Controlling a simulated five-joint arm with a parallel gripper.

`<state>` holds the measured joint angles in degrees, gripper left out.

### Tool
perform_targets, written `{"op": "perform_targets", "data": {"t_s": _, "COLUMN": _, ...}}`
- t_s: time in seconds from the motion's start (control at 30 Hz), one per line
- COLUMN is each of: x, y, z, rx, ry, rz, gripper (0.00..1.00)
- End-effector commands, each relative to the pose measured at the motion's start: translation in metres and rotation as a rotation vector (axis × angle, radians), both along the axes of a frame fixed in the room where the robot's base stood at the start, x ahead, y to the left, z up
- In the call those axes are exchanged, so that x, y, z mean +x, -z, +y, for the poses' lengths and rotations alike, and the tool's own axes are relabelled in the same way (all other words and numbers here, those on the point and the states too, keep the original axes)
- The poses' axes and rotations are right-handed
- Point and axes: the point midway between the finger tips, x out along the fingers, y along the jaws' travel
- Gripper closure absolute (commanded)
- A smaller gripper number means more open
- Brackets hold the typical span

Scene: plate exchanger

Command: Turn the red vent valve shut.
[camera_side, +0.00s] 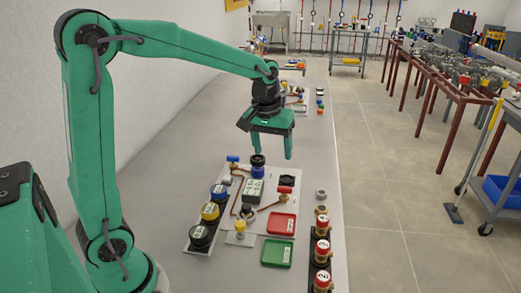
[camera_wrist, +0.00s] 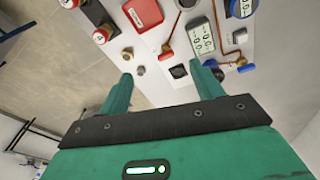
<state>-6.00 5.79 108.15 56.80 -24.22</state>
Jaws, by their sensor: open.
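The red vent valve (camera_side: 285,190) has a red handle and stands on the pale panel (camera_side: 262,180) beside a copper pipe. In the wrist view its red handle (camera_wrist: 166,49) shows beyond the gap between my fingers. My gripper (camera_side: 272,156) is open and empty, above the far end of the panel. It points down and is apart from the valve. In the wrist view both fingers of my gripper (camera_wrist: 163,80) show spread. I cannot tell the handle's exact angle.
A blue-handled valve (camera_side: 233,158) and a black-and-blue knob (camera_side: 257,164) stand close to my left finger. A display box (camera_side: 253,190), a red tray (camera_side: 281,224), a green tray (camera_side: 277,252) and brass fittings (camera_side: 322,250) are nearby. The bench beyond is partly clear.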

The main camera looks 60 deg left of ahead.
Motion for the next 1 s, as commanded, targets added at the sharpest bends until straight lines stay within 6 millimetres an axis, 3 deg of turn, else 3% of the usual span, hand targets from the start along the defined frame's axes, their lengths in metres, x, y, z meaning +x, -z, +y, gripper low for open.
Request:
{"op": "perform_targets", "data": {"t_s": 0.3, "x": 0.049, "y": 0.049, "z": 0.019, "rx": -0.024, "ry": -0.145, "rz": 0.093, "gripper": 0.35}}
{"op": "perform_targets", "data": {"t_s": 0.53, "x": 0.072, "y": 0.082, "z": 0.030, "rx": -0.034, "ry": -0.228, "rz": 0.141, "gripper": 0.35}}
{"op": "perform_targets", "data": {"t_s": 1.0, "x": 0.079, "y": 0.096, "z": 0.034, "rx": -0.038, "ry": -0.258, "rz": 0.159, "gripper": 0.35}}
